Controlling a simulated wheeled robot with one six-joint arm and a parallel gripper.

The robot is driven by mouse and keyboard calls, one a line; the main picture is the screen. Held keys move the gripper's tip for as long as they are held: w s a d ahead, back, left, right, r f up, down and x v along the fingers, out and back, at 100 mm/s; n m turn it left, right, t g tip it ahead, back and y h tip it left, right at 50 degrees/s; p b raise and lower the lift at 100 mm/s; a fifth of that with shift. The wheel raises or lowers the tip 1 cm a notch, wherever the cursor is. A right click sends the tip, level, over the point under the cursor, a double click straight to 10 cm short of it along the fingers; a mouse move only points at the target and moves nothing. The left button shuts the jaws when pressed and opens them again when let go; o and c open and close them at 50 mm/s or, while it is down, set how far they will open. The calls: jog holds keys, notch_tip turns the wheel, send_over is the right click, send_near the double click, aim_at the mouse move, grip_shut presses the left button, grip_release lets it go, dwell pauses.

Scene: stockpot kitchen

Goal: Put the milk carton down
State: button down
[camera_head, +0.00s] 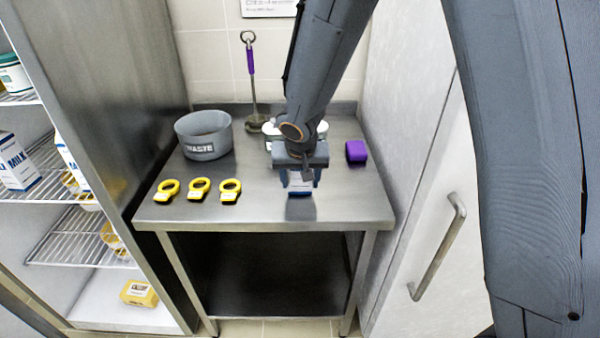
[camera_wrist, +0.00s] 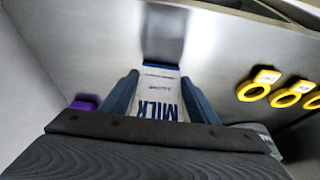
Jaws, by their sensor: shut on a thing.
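A white and blue milk carton (camera_wrist: 158,98) with the word MILK on it is between the fingers of my gripper (camera_wrist: 160,95) in the wrist view. My gripper is shut on it. In the head view my gripper (camera_head: 300,178) is over the front right part of the steel table (camera_head: 260,210), and only a small part of the carton (camera_head: 299,188) shows below it. I cannot tell whether the carton's base touches the table top.
A grey WASTE bin (camera_head: 204,140) stands at the table's back left. Several yellow rings (camera_head: 199,189) lie along the front left. A purple block (camera_head: 356,152) lies to the right. A purple-handled tool (camera_head: 252,90) stands at the back. A shelf unit (camera_head: 80,195) holds other milk cartons (camera_head: 16,165).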

jog(key=shift+w+f, duration=0.1)
jog(key=shift+f, duration=0.1)
dwell(0.3)
jog(key=c, duration=0.7)
grip_release()
jog(key=shift+r, duration=0.1)
jog(key=shift+r, duration=0.25)
jog(key=v, duration=1.2)
jog(key=s+d+f+g, duration=0.1)
jog(key=s+d+f, duration=0.2)
jog(key=s+d, duration=0.5)
jog(key=s+d+f+g, duration=0.2)
jog(key=s+d+f, duration=0.2)
jog(key=s+d, duration=0.4)
jog(key=shift+d, duration=0.3)
